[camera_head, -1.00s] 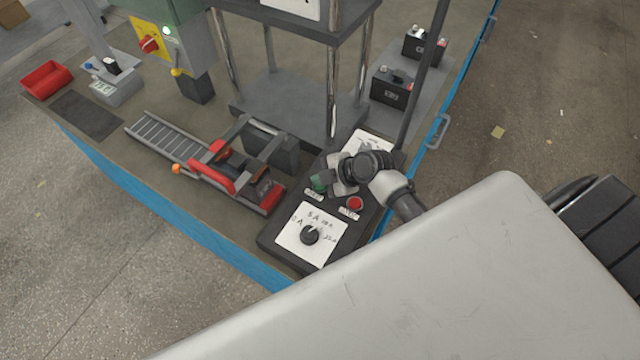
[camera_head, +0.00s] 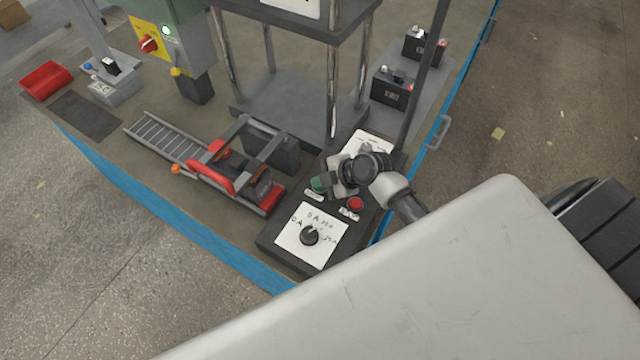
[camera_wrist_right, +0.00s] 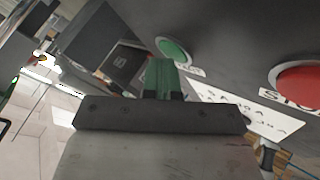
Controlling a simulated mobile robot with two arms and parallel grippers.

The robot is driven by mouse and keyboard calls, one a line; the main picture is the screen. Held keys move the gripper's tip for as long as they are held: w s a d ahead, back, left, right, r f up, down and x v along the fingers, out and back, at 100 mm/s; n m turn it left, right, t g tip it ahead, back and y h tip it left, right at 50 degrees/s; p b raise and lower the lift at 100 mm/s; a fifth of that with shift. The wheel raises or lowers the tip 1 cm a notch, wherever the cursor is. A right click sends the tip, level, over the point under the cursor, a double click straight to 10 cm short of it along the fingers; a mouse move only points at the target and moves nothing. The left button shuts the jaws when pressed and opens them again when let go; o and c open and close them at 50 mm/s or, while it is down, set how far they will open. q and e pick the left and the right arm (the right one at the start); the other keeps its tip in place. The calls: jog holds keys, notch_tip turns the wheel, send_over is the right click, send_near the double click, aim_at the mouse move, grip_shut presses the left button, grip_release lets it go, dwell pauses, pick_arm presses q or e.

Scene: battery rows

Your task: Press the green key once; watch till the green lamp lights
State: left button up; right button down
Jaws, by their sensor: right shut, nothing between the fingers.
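The green key (camera_head: 318,184) is on the dark control box (camera_head: 277,245), left of the red button (camera_head: 355,203). In the right wrist view the green key (camera_wrist_right: 173,50) is a round disc in a pale ring, beside a label. My right gripper (camera_head: 326,180) is shut and empty, over the box at the green key. In the wrist view its green fingertips (camera_wrist_right: 160,66) reach close to the key's edge; I cannot tell if they touch. A small lamp (camera_head: 166,30) glows whitish green on the grey unit at the back left; I cannot tell whether it is the task's lamp. My left gripper is not in view.
The box also has a black dial (camera_head: 310,235) on a white plate. The red button (camera_wrist_right: 298,82) is right of my fingers in the wrist view. A roller track (camera_head: 165,142) with a red clamp lies left. A press post (camera_head: 331,90) stands behind. Two batteries (camera_head: 390,92) stand back right.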

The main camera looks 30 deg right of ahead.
jog(key=shift+r, duration=0.1)
jog(key=shift+r+p, duration=0.6)
jog(key=shift+r, duration=0.1)
jog(key=shift+r, duration=0.1)
notch_tip(320, 180, up, 5)
jog(key=p, duration=0.4)
dwell(0.5)
dwell(0.5)
